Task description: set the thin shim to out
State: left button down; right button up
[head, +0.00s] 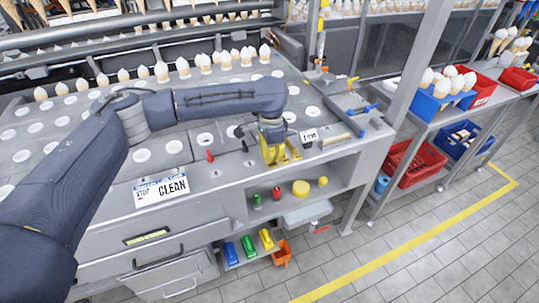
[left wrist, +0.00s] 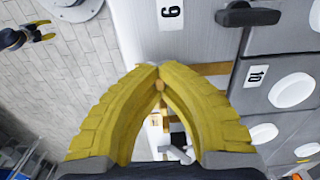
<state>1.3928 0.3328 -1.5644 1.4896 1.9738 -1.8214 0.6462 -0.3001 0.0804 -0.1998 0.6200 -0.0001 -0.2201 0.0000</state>
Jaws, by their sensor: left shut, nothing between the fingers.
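My left gripper (head: 281,157) has yellow fingers and hangs over the front right part of the grey machine top. In the left wrist view its fingertips (left wrist: 159,72) meet, with nothing held between them. A thin brass-coloured strip (left wrist: 211,69) shows just behind the fingertips; whether they touch it I cannot tell. Part of it is hidden by the fingers. I cannot tell for sure that this strip is the thin shim.
A red knob (head: 210,156) stands left of the gripper. A CLEAN sign (head: 161,190) is on the machine front. Cones (head: 205,63) stand in rows behind my arm.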

pick_arm(q)
jog(key=c, duration=2.2)
grip_release()
jog(key=shift+s+d, duration=0.15)
jog(key=shift+s, duration=0.05)
jog(key=c, duration=1.9)
grip_release()
jog(key=shift+s, duration=0.1)
jog(key=shift+c, duration=0.2)
jog(key=o, duration=0.4)
jog(key=shift+o, duration=0.2)
notch_tip(320, 180, up, 12)
